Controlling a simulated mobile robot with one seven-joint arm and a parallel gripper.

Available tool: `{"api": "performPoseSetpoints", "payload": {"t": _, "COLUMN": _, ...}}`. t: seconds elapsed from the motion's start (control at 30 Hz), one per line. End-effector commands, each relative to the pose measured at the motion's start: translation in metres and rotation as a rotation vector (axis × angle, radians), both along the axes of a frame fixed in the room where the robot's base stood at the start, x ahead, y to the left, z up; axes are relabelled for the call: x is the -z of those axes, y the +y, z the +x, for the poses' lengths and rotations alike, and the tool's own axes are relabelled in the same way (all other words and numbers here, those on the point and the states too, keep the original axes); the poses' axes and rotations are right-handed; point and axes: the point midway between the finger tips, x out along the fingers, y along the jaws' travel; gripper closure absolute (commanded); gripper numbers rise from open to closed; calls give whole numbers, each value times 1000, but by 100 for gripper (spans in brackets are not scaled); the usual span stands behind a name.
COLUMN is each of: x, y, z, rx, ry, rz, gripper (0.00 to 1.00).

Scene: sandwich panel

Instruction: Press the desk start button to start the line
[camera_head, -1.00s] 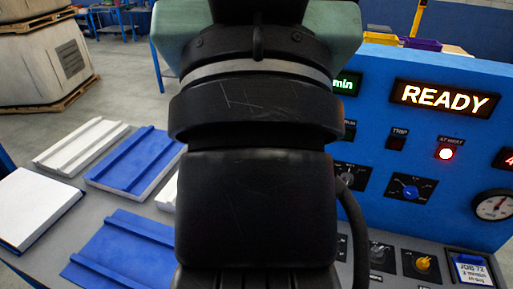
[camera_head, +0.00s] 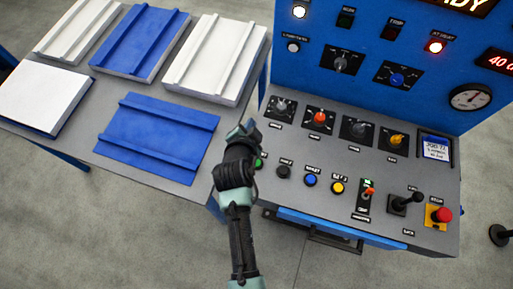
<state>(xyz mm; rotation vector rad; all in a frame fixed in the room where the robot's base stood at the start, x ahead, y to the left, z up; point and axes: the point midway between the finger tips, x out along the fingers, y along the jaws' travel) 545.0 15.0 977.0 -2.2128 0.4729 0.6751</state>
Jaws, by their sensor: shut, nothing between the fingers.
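The desk (camera_head: 300,185) of the blue control panel carries a front row of buttons. A green button (camera_head: 260,162) at the left end of that row shows only in part, beside my arm; its label is too small to read. It looks like the start button. My gripper (camera_head: 249,127) is shut and empty, over the left edge of the desk, just up and left of the green button. I cannot tell its height above the desk or whether it touches anything.
Black, blue and yellow buttons (camera_head: 338,187) continue the row rightward, then a toggle, a lever and a red stop button (camera_head: 442,214). Knobs (camera_head: 320,117) stand behind them. White and blue panels (camera_head: 158,135) lie on the table at left. A drawer handle (camera_head: 330,238) juts out in front.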

Motion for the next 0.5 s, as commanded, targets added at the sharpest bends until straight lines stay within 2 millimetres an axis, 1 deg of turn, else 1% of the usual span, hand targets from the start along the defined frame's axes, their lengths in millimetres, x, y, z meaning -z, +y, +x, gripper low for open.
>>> {"api": "performPoseSetpoints", "payload": {"t": 0.03, "x": 16, "y": -3, "z": -14, "rx": 18, "ry": 44, "rz": 8, "gripper": 100}}
{"api": "performPoseSetpoints", "payload": {"t": 0.1, "x": 33, "y": -6, "z": -28, "rx": 41, "ry": 82, "rz": 17, "gripper": 100}}
{"api": "performPoseSetpoints", "payload": {"t": 0.2, "x": 49, "y": -9, "z": -40, "rx": 62, "ry": 115, "rz": 26, "gripper": 100}}
{"api": "performPoseSetpoints", "payload": {"t": 0.3, "x": 54, "y": -10, "z": -45, "rx": 70, "ry": 126, "rz": 29, "gripper": 100}}
{"api": "performPoseSetpoints", "payload": {"t": 0.5, "x": 55, "y": -10, "z": -45, "rx": 71, "ry": 127, "rz": 30, "gripper": 100}}
